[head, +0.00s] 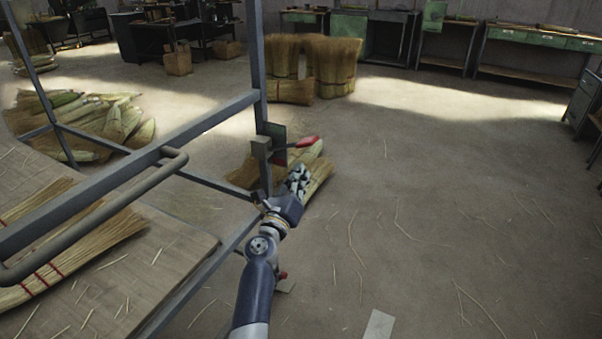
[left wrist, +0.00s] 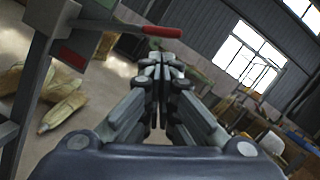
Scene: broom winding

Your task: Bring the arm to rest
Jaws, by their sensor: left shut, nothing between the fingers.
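My left gripper (head: 300,176) is at the centre of the head view, beside the grey metal frame's post. It is shut and empty, and its fingers (left wrist: 162,66) meet in the middle of the left wrist view. A lever with a red handle (head: 306,142) sticks out from a green box on the post, just above and behind the gripper in the head view. In the left wrist view the red handle (left wrist: 162,31) lies beyond the fingertips; I cannot tell whether they touch. My right gripper is in neither view.
The metal frame (head: 205,121) crosses the left side, over a board (head: 178,250) with broom straw bundles (head: 75,250). Straw bundles (head: 313,185) lie on the floor behind my gripper. More bundles (head: 334,66) stand farther back. Workbenches (head: 530,42) line the far wall.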

